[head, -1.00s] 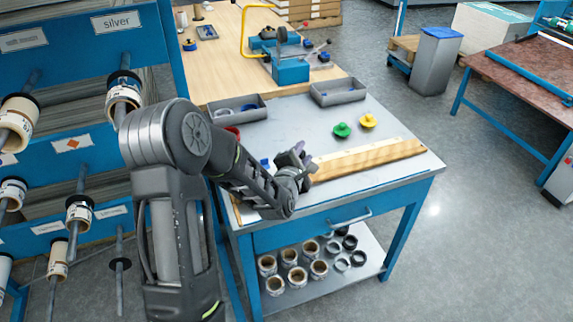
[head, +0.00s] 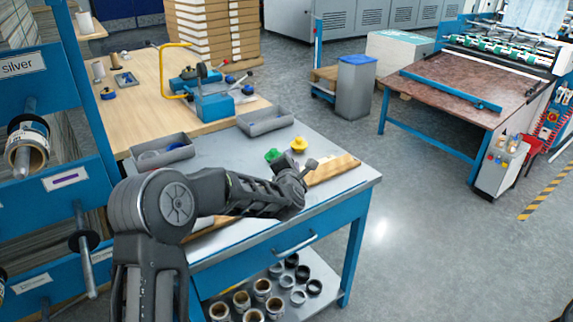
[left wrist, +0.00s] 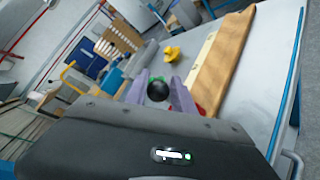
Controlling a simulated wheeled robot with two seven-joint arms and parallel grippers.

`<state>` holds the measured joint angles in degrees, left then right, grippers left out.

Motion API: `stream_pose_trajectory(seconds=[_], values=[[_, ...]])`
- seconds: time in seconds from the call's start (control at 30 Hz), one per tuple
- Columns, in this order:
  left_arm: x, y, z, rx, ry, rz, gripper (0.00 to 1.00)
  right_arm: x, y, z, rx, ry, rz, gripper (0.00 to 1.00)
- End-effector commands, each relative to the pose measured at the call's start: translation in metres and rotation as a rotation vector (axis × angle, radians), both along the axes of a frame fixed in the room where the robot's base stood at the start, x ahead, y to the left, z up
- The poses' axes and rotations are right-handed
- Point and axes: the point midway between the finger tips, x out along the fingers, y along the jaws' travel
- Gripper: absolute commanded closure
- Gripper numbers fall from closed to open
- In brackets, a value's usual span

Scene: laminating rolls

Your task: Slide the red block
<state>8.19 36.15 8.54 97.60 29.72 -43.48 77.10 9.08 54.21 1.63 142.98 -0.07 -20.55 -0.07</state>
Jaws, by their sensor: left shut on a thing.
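My left gripper (head: 301,174) is over the front table, beside a wooden bar with a pale strip (head: 334,170). In the left wrist view its two purple fingers (left wrist: 160,94) close on a round black knob (left wrist: 157,90). A dark knob (head: 311,163) also sticks out past the gripper in the head view. A small red piece (left wrist: 201,110) shows beside the right finger, near the wooden bar (left wrist: 222,62); it is mostly hidden, and I cannot tell whether it is the red block. My right gripper is not in view.
A yellow knob-shaped piece (head: 299,145) and a green one (head: 273,155) stand behind the gripper. Grey trays (head: 264,121) line the table's back edge. A blue clamp device (head: 213,105) stands on the wooden table. Roll racks (head: 65,190) are at left. Rolls fill the lower shelf.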

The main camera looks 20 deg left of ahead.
Motion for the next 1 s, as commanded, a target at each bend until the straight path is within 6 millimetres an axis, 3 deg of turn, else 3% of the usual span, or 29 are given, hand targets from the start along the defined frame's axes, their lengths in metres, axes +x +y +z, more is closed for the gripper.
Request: stream_pose_trajectory(seconds=[0.03, 0.1, 0.13, 0.4, 0.77, 1.0], values=[[-0.002, -0.001, -0.011, -0.003, 0.020, -0.004, 1.00, 0.000, 0.000, -0.001, 0.000, 0.000, 0.000, 0.71], [-0.003, -0.001, -0.011, -0.003, 0.021, -0.003, 1.00, 0.000, 0.000, -0.001, 0.000, 0.000, 0.000, 0.71], [-0.003, -0.001, -0.011, -0.003, 0.021, -0.003, 0.69, 0.000, 0.000, -0.001, 0.000, 0.000, 0.000, 0.71], [-0.002, 0.000, -0.008, -0.003, 0.014, -0.002, 0.47, 0.000, 0.000, -0.001, 0.000, 0.000, 0.000, 0.71], [-0.004, -0.001, -0.003, -0.002, 0.007, -0.002, 0.45, 0.000, 0.000, -0.001, 0.000, 0.000, 0.000, 0.71], [-0.031, -0.010, 0.003, -0.001, 0.005, -0.003, 0.45, 0.000, 0.000, -0.007, 0.000, 0.000, 0.000, 0.71]])
